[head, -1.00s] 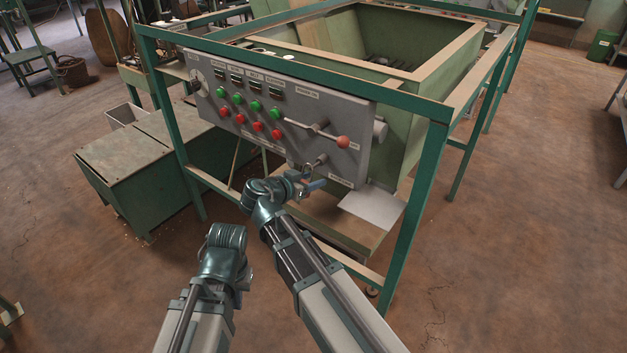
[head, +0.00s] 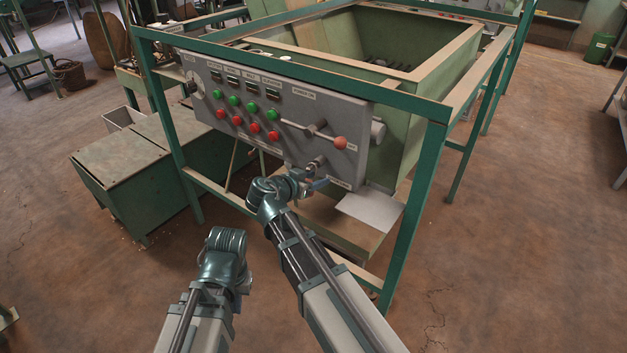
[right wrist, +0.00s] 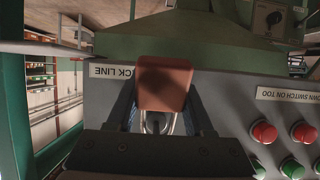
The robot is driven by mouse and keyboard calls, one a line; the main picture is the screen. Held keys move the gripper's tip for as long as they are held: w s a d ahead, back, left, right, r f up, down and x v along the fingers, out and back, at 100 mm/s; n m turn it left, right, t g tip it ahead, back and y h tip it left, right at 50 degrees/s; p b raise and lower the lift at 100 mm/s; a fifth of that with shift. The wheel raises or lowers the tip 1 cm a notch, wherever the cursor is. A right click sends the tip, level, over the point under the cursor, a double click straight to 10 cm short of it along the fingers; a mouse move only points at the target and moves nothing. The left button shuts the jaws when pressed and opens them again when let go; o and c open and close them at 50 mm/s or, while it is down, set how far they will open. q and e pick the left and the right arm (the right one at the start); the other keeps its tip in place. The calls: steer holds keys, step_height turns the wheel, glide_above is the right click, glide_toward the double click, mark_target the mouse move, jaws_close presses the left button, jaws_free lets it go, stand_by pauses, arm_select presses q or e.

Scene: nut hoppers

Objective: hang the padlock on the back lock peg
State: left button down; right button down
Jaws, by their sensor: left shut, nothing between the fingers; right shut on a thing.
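The padlock (right wrist: 165,83) has a reddish-brown body and a metal shackle, both clear in the right wrist view. My right gripper (right wrist: 160,112) is shut on it. In the head view my right gripper (head: 308,184) is at the lower edge of the grey control panel, close to a short metal lock peg (head: 316,164). The padlock is mostly hidden there, and I cannot tell whether its shackle touches or surrounds the peg. My left gripper (head: 246,280) is low at the left, away from the panel; its fingers are mostly hidden by my wrist.
The grey panel (head: 215,128) carries green and red buttons and a lever with a red-orange knob (head: 340,143) above the peg. A green frame (head: 415,200) surrounds the hopper (head: 400,120). A green box (head: 120,180) stands at left. Floor is clear at right.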

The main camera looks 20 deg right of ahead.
stand_by(0.3)
steer(key=shift+c, duration=1)
jaws_free()
arm_select(q)
steer(key=shift+a+r, duration=0.1)
arm_select(e)
steer(key=shift+s+r, duration=0.1)
